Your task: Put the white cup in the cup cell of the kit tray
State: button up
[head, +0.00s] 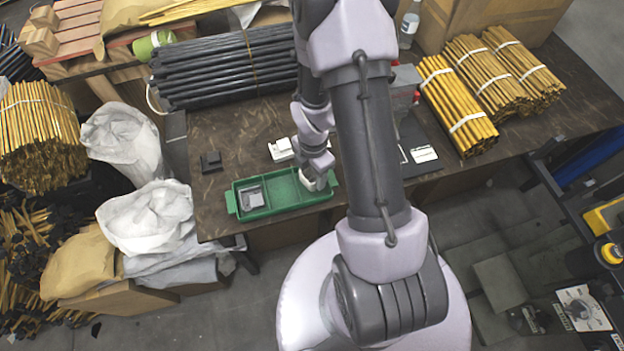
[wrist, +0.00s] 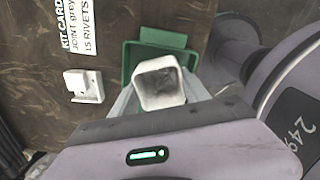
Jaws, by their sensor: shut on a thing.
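The white cup (wrist: 158,82) has a square mouth, and I look into it in the wrist view. My gripper (wrist: 158,98) is shut on it, one finger at each side. In the head view my gripper (head: 316,172) and the cup (head: 310,183) are at the right end of the green kit tray (head: 285,209). The tray also shows behind the cup in the wrist view (wrist: 163,38). A grey part sits in the tray's left cell (head: 251,197). I cannot tell whether the cup's base touches the tray floor. My arm hides some of the tray's right end.
A white block on a plate (head: 281,149) stands behind the tray, also in the wrist view (wrist: 84,85), beside a printed kit card (wrist: 78,30). A black block (head: 211,161) lies left. Dark rods (head: 220,72) fill the table's back; yellow rod bundles (head: 455,105) lie right.

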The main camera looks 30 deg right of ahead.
jog(key=shift+w+f+b, duration=0.15)
jog(key=shift+f+b, duration=0.45)
jog(key=shift+f, duration=0.4)
jog(key=shift+w+f+b, duration=0.1)
jog(key=shift+f+b, duration=0.45)
jog(key=shift+f, duration=0.4)
jog(key=o, duration=1.5)
notch_tip(320, 180, up, 12)
jog(key=p, duration=0.5)
notch_tip(320, 180, up, 14)
jog(key=m+t, duration=0.2)
jog(key=m, duration=0.6)
send_over(312, 178)
jog(key=a, duration=0.4)
jog(key=s+a+r+m+t, duration=0.1)
jog(key=s+a+r+m, duration=0.2)
jog(key=r+m, duration=0.2)
jog(key=s+a+r+m+t+y, duration=0.1)
jog(key=s+a+r+m, duration=0.3)
jog(key=r+m, duration=0.1)
jog(key=s+a+r+m+t+y, duration=0.1)
jog(key=s+a+r+m, duration=0.2)
jog(key=s+r+m, duration=0.1)
jog(key=shift+s+a+r+m+t, duration=0.25)
jog(key=shift+a+r+m+t, duration=0.15)
jog(key=shift+r+m, duration=0.3)
